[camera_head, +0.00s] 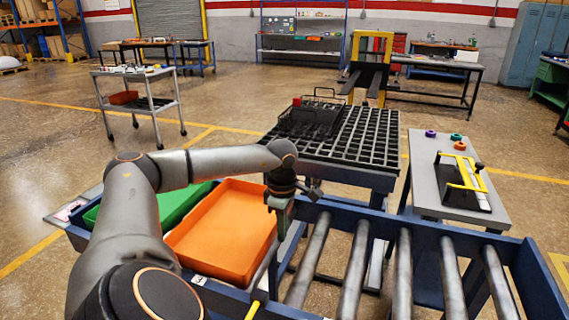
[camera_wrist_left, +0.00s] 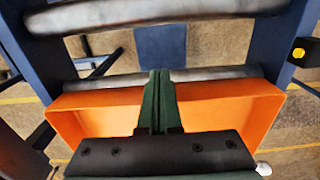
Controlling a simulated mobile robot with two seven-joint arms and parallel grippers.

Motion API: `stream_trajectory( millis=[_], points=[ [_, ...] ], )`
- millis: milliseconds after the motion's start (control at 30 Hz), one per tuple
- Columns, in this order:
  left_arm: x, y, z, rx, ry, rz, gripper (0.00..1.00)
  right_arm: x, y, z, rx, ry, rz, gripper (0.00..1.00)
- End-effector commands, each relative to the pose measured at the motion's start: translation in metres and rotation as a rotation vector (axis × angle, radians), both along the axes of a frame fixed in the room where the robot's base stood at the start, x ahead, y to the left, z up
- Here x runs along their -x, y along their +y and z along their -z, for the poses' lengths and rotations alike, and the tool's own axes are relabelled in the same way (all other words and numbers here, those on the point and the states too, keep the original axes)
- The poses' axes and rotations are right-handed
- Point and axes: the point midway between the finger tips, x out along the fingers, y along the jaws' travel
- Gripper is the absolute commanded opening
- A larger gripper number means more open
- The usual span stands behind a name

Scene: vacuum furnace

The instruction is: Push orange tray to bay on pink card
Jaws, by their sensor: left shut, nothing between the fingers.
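The orange tray (camera_head: 222,232) is an open, empty-looking box at the left end of the blue roller conveyor frame. My left gripper (camera_head: 277,212) points down at the tray's right side, between it and the rollers. Its fingers are shut and empty. In the left wrist view, the closed fingers (camera_wrist_left: 159,78) cross the orange tray's wall (camera_wrist_left: 222,108); I cannot tell whether they touch it. A small card with pink on it (camera_head: 66,212) lies at the frame's far left corner. My right gripper is not in view.
A green tray (camera_head: 186,207) lies left of the orange one, partly hidden by my left arm. Bare metal rollers (camera_head: 357,270) extend to the right. A black grid table (camera_head: 345,140) stands behind the conveyor, and a grey side table (camera_head: 430,190) stands to the right.

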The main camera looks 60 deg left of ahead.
Motion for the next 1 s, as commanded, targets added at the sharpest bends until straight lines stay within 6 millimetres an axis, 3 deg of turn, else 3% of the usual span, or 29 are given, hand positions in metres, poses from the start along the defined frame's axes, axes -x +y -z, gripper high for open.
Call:
stream_trajectory(
  millis=[267,433,1000],
  points=[
    [0.0,0.0,-0.001,0.0,0.0,0.0,0.0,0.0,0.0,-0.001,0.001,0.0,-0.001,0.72],
    [0.0,0.0,-0.012,0.0,0.0,-0.001,0.0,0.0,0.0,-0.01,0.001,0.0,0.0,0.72],
    [0.004,-0.001,-0.096,0.001,0.001,-0.01,0.0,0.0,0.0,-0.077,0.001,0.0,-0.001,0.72]
  ],
)
